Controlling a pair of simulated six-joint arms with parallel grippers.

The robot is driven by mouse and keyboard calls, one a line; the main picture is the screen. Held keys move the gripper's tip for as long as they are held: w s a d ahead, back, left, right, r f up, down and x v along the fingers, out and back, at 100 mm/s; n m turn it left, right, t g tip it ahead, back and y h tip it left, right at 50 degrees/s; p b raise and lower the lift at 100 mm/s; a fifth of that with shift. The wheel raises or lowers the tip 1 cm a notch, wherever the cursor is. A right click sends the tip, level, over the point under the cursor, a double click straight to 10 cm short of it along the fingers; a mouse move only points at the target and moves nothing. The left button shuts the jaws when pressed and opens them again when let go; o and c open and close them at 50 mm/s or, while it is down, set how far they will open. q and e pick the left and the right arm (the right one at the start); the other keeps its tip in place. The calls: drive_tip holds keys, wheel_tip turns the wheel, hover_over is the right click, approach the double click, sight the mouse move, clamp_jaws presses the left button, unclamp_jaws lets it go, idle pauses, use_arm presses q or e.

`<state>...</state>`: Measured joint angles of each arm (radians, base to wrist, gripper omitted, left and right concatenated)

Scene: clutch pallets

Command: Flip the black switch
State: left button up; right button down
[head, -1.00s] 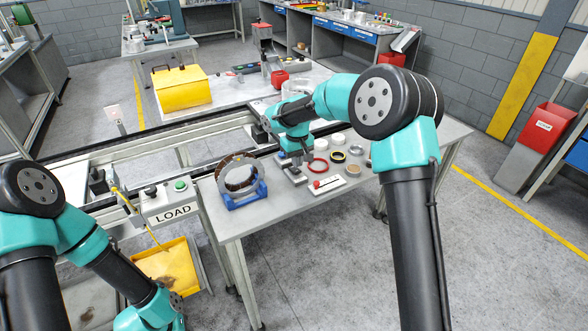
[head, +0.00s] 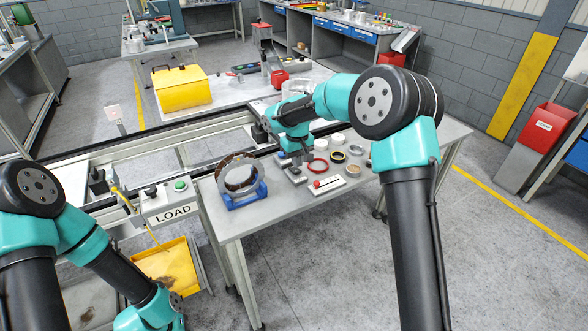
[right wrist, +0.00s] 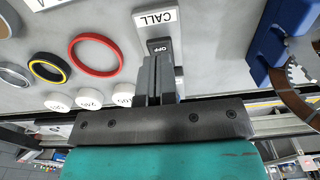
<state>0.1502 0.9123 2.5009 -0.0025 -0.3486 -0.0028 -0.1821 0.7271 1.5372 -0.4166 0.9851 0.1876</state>
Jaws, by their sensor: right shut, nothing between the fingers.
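A black rocker switch marked OFF (right wrist: 158,46) sits on a small grey plate with a white CALL label (right wrist: 155,18) in the right wrist view. My right gripper (right wrist: 155,72) is shut and empty, its fingertips right at the near edge of the switch. I cannot tell whether they touch it. In the head view my right gripper (head: 297,163) points down over the table, and the switch is too small and covered to make out. My left arm is at the lower left of the head view; its gripper is out of the frame.
A ring in a blue stand (head: 245,197) stands left of the right gripper. A red ring (head: 318,167), a black-and-yellow ring (head: 338,157) and white caps (right wrist: 88,98) lie close by. A LOAD box (head: 168,205) with a black knob and green button is at the table's left.

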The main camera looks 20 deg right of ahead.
drive_tip(key=shift+f, duration=1.4)
idle(1.0)
drive_tip(key=shift+r, duration=0.1)
drive_tip(key=shift+r, duration=3.45)
